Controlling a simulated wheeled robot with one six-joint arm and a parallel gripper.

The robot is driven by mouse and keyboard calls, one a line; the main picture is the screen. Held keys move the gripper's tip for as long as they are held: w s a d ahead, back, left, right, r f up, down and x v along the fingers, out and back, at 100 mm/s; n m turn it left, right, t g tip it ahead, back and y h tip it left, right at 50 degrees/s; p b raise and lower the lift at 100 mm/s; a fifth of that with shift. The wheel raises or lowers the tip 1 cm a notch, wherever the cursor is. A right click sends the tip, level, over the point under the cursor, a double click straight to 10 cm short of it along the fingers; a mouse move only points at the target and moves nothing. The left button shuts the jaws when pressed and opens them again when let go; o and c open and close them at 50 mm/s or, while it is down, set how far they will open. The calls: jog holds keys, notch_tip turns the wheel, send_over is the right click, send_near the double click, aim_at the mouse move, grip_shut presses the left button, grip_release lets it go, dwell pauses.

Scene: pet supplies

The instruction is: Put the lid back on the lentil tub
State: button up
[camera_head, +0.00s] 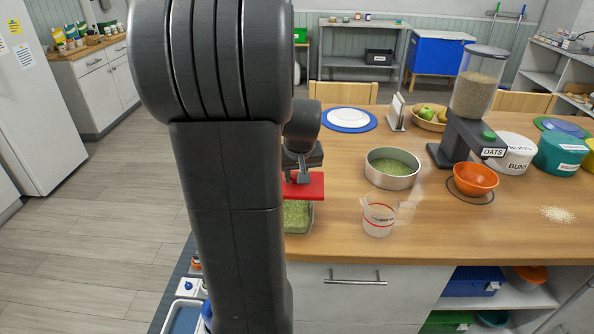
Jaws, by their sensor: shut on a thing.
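My gripper (302,178) is at the left end of the wooden counter, partly hidden behind my arm. It is shut on a flat red lid (308,188), holding it roughly level. Below the lid stands a clear tub (299,226) of green contents, likely the lentils, near the counter's front left corner. The lid overlaps the tub's back part in this view. I cannot tell whether the lid touches the tub. The tub's left side is hidden by my arm.
Right of the tub are a clear measuring jug (379,218), a round metal tin (393,169) with green contents and an orange bowl (476,179). An oats dispenser (466,139) stands behind the bowl. Spilled flakes (558,214) lie at the right. The counter (335,240) front edge is near.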

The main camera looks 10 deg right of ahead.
aim_at(296, 186)
jog(key=shift+f+b, duration=1.85)
jog(key=shift+f, duration=0.8)
jog(key=shift+f, duration=0.15)
jog(key=o, duration=1.5)
jog(key=shift+o, duration=0.2)
jog(key=shift+r+p, duration=2.45)
jog(key=shift+r, duration=1.15)
